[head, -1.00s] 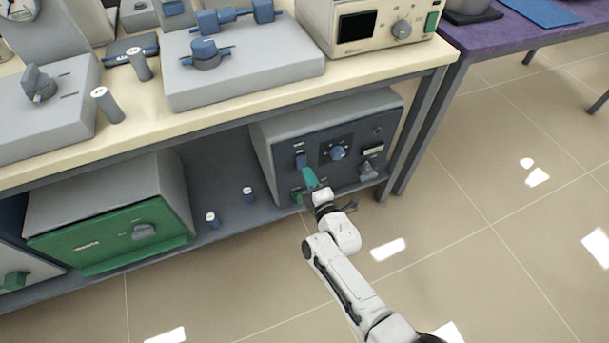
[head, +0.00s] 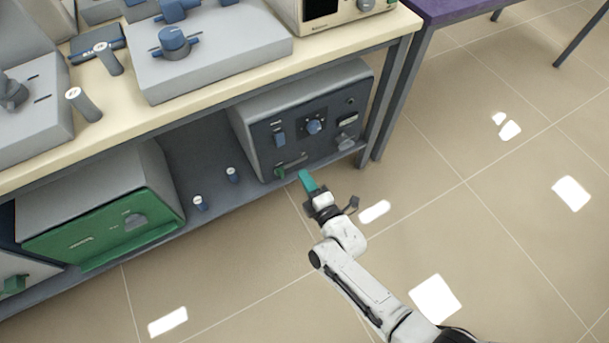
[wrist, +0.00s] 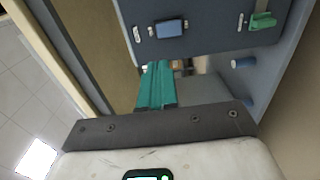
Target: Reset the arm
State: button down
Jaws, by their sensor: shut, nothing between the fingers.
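My gripper (head: 306,180) has teal fingers and is shut and empty. In the head view it hangs over the floor just in front of the lower shelf, near the bottom edge of a grey furnace box with a dark front panel (head: 297,138). It looks apart from the panel. In the wrist view the shut fingers (wrist: 158,72) point toward the shelf area below the panel. A blue switch (wrist: 170,28) and a green lever (wrist: 263,22) on the panel show beyond the fingertips. My arm reaches in from the bottom right of the head view.
A green-fronted box (head: 105,232) and two small blue-and-white cylinders, one of them here (head: 199,203), stand on the lower shelf. The cream bench top (head: 135,115) overhangs it. A bench leg (head: 393,95) stands to the right. The tiled floor (head: 480,225) at right is clear.

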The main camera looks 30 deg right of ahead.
dwell(0.4)
jog(key=s+d+r+m+g, duration=0.25)
jog(key=s+m+g, duration=0.3)
jog(key=s, duration=0.35)
jog(key=s+d+r+m+g, duration=0.25)
jog(key=s+m+g, duration=0.3)
jog(key=s, duration=0.35)
jog(key=s+d+r+m+g, duration=0.1)
jog(key=s+r+m+g, duration=0.2)
jog(key=s+m+g, duration=0.35)
jog(key=s+r+p, duration=0.1)
jog(key=r+p, duration=0.6)
jog(key=s+r+p, duration=0.2)
jog(key=r+p, duration=0.5)
jog(key=r, duration=0.1)
jog(key=shift+s+d+m+t, duration=0.25)
jog(key=shift+d+m+t, duration=0.1)
jog(key=shift+m, duration=0.1)
jog(key=shift+r, duration=0.1)
